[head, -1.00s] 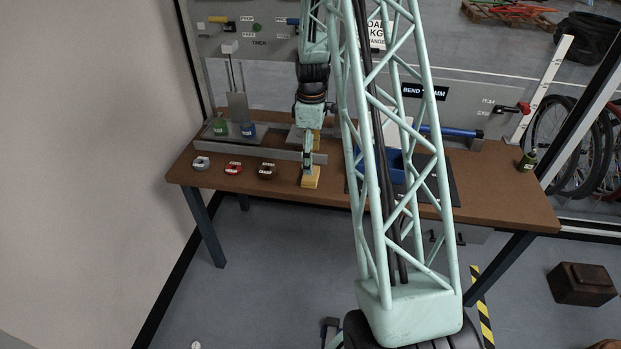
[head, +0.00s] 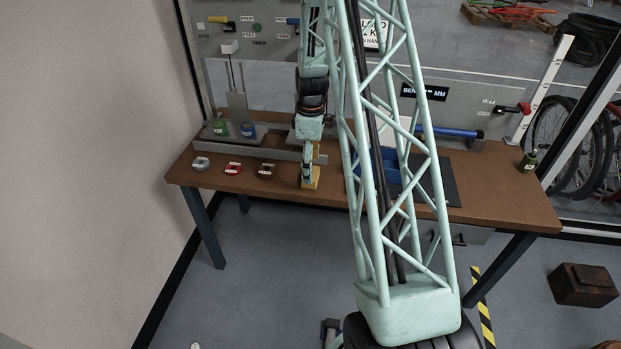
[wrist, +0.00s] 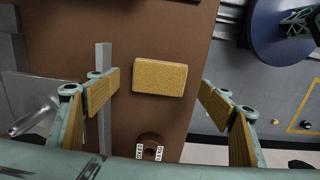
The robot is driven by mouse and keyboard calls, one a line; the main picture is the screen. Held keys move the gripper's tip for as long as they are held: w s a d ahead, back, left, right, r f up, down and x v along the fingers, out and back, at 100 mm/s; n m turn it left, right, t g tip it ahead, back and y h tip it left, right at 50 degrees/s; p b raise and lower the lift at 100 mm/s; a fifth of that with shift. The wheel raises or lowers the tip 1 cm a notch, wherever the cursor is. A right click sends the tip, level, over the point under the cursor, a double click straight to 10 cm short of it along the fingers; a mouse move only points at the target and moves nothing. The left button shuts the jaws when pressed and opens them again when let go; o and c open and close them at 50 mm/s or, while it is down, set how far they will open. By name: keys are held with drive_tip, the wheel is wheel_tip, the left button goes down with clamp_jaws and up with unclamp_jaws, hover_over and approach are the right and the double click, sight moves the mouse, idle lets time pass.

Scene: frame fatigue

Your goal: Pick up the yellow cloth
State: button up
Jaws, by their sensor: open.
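The yellow cloth (wrist: 160,77) is a folded rectangular pad lying flat on the brown table. In the head view the cloth (head: 314,183) is at the table's front edge, partly hidden by my gripper (head: 307,172). In the wrist view my gripper (wrist: 158,95) is open, with its yellow-padded fingers spread left and right of the cloth. The cloth lies between them in the picture, a little beyond the fingertips, and nothing is held. The height of the fingertips over the table is hard to tell.
A brown round labelled item (wrist: 150,147) lies close to the cloth. Red (head: 233,168) and grey (head: 201,163) ones sit further left on the brown table (head: 500,195). A grey metal bar (wrist: 104,110) runs beside my left finger. A blue bin (head: 391,166) stands to the right.

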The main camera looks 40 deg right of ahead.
drive_tip(key=shift+f+b, duration=0.3)
drive_tip(key=shift+f, duration=1.65)
drive_tip(key=c, duration=0.9)
